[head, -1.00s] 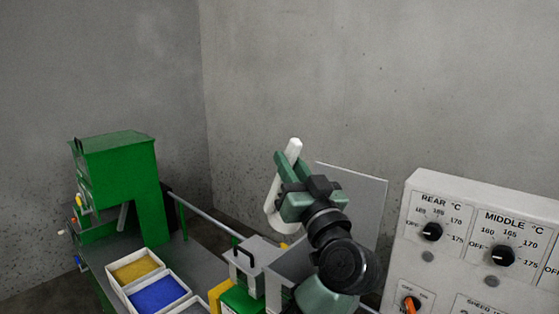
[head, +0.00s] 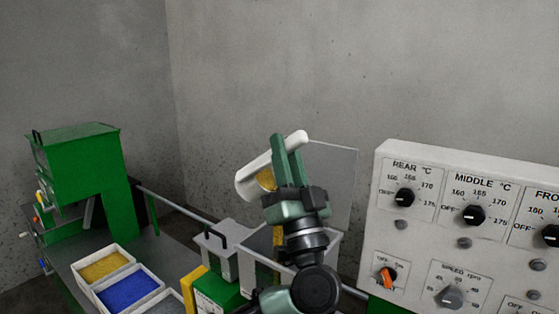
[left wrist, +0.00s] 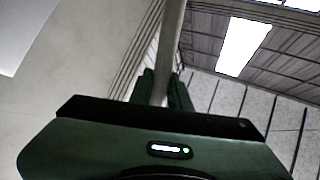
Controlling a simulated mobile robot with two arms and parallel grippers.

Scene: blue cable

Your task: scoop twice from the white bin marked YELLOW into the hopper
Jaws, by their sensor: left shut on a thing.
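My left gripper (head: 288,158) is shut on the handle of a white scoop (head: 252,178), above the hopper area. The scoop is tilted, its bowl at the lower left and its handle end at the upper right; yellow material shows in the bowl. The left wrist view shows the gripper fingers (left wrist: 165,88) around the pale handle (left wrist: 172,40). The grey hopper (head: 326,246) is below, partly hidden by my gripper and arm; a yellow patch shows there, unclear. The white bin with yellow granules (head: 80,277) stands at the lower left. My right gripper is not in view.
A bin of blue granules (head: 128,290) adjoins the yellow one. A green machine (head: 85,170) stands at the left. A grey upright panel (head: 335,185) is behind my gripper. A control panel with knobs (head: 430,235) fills the right. A grey handled box (head: 216,252) is left of the hopper.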

